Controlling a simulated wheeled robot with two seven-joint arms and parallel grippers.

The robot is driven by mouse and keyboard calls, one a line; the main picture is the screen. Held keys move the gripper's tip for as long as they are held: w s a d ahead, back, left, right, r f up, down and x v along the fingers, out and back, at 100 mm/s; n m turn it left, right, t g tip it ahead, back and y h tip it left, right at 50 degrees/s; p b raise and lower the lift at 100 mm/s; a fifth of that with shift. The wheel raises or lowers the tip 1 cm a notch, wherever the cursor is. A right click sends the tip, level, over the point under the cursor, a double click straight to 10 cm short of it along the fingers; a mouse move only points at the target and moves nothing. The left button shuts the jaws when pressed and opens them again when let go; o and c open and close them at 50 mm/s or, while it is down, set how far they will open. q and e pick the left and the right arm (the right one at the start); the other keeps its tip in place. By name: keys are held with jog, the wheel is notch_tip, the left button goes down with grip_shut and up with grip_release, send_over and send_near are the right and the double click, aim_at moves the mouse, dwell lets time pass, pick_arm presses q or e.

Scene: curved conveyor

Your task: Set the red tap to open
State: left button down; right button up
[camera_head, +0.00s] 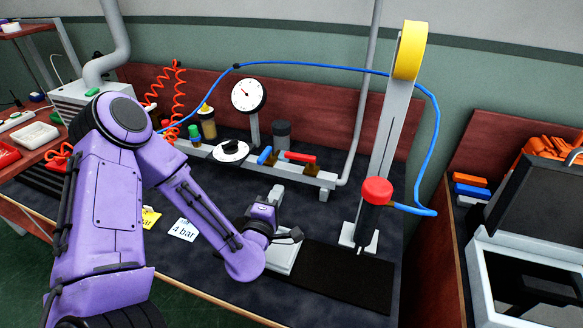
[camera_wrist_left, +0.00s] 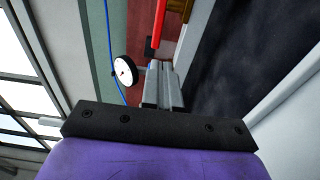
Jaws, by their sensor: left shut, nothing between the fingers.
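The red tap (camera_head: 300,157) has a red lever handle over a brass body on the grey pipe bar at the back of the bench. Its lever lies roughly along the bar. The red lever (camera_wrist_left: 159,20) also shows at the top of the left wrist view, beside some brass. My left gripper (camera_head: 277,192) is shut and empty, in front of the bar and a little left of and nearer than the red tap, apart from it. Its grey fingers (camera_wrist_left: 163,78) point toward the bar in the left wrist view. My right gripper is not in view.
A blue-handled tap (camera_head: 264,155) sits left of the red one. A press with a red knob (camera_head: 377,190) stands to the right.

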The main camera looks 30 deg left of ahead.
aim_at(293, 159)
pick_arm(q)
jog(key=p+x, duration=0.2)
jog(key=x, duration=1)
jog(key=shift+a+r+p, duration=0.1)
jog(key=shift+a+p, duration=0.05)
jog(key=shift+p, duration=0.15)
jog(key=shift+w, duration=0.1)
